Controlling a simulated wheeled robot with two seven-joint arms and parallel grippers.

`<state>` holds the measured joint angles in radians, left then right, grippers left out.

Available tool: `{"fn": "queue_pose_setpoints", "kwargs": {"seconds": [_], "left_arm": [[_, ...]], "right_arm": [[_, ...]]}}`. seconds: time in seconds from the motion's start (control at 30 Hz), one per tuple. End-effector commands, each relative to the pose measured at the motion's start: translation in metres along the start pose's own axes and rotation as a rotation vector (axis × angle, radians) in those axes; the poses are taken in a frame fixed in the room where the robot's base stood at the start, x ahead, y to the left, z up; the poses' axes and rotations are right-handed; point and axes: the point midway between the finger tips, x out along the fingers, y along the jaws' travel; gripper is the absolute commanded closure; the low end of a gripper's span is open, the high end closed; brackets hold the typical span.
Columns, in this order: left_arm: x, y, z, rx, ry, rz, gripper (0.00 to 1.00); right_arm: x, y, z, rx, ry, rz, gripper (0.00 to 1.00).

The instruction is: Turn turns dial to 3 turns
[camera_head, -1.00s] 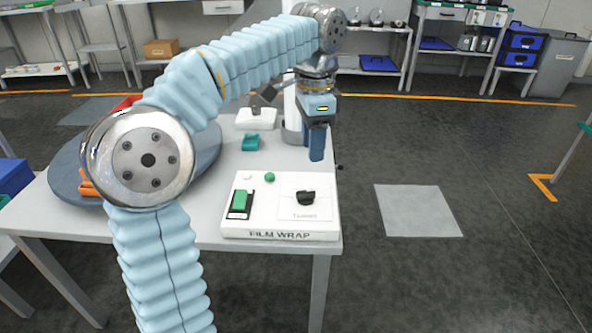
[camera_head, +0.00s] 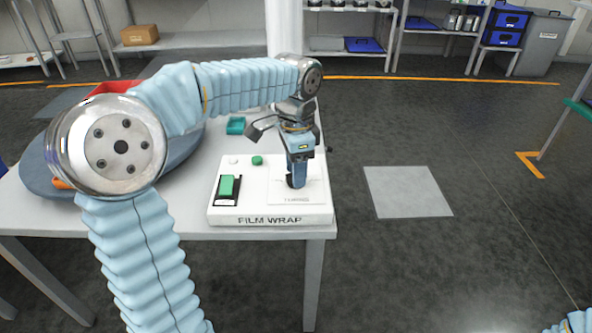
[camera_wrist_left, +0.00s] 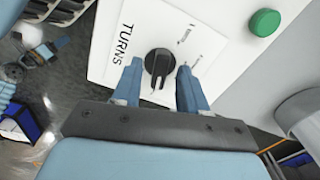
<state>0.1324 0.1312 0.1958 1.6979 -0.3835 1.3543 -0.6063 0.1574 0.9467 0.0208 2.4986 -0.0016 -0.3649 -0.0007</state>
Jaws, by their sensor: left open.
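The turns dial is a black knob on a white plate marked TURNS; it shows in the left wrist view (camera_wrist_left: 158,64). The plate is on the white FILM WRAP panel (camera_head: 270,219), which stands on the table. My left gripper (camera_head: 297,186) points down over the dial and hides most of it in the head view. In the left wrist view its two blue fingers (camera_wrist_left: 159,80) are apart, one on each side of the dial's near part. I cannot tell whether they touch it. The dial's markings are too small to read. My right gripper is out of view.
The panel also bears a green rocker switch (camera_head: 227,187), a green button (camera_head: 257,160) and a white button (camera_head: 233,160). A teal block (camera_head: 236,125) lies behind it on the table. The floor right of the table is clear around a grey floor plate (camera_head: 407,191).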

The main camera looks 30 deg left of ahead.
Motion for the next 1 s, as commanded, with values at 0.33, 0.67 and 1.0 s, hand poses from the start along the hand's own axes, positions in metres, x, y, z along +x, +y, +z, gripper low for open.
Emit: {"fn": "queue_pose_setpoints", "kwargs": {"seconds": [0.33, 0.67, 1.0], "left_arm": [[0.0021, -0.0001, 0.0, 0.0, 0.0, 0.0, 0.65], [0.0019, 0.0, 0.0, 0.0, 0.0, 0.0, 1.0], [0.0007, 0.0002, -0.0003, -0.059, -0.001, 0.0, 1.0]], "right_arm": [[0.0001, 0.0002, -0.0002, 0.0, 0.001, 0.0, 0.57], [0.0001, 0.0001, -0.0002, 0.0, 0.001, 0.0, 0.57], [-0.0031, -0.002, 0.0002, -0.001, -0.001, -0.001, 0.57]]}}
